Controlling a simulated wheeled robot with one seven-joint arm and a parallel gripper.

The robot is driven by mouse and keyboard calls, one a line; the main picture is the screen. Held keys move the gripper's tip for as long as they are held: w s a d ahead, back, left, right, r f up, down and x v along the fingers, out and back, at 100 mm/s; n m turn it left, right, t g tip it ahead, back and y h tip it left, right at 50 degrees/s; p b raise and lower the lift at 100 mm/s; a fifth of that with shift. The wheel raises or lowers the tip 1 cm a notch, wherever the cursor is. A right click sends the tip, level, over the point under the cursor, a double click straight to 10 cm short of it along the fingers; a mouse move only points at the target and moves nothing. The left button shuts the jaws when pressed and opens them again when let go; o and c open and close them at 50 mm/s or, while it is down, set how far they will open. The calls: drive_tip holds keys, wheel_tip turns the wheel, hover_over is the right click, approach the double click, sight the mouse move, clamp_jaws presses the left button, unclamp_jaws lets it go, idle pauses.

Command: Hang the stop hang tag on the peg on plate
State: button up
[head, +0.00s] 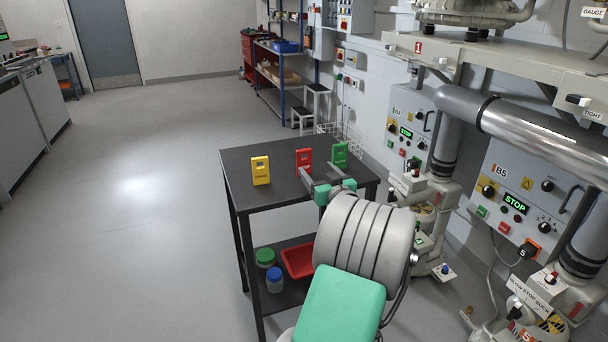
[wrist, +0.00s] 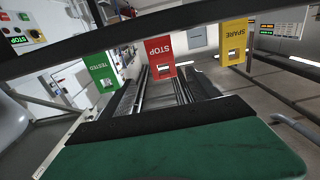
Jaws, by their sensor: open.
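The red stop hang tag (head: 304,160) stands upright on the black cart top, between a yellow and a green tag. In the wrist view the red tag (wrist: 160,56) reads STOP, and a dark bar hides one end of it. My gripper (head: 319,173) is open and empty, close to the red tag on the near side. I cannot tell whether it touches the tag. I cannot make out the peg on the plate for certain; labelled control panels, including B5 (head: 520,195), stand at the right.
The yellow SPARE tag (head: 261,170) stands left of the red one and the green TESTED tag (head: 340,154) right of it. The black cart (head: 240,158) has a lower shelf with a red bin (head: 299,261) and jars. Pipes and blowers crowd the right; the left floor is clear.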

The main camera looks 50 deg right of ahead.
sight(307, 159)
drive_tip(key=x, duration=0.7)
drive_tip(key=shift+w+a+r, duration=0.15)
drive_tip(key=shift+a+r, duration=0.05)
drive_tip(key=shift+r, duration=0.1)
drive_tip(key=c, duration=1.4)
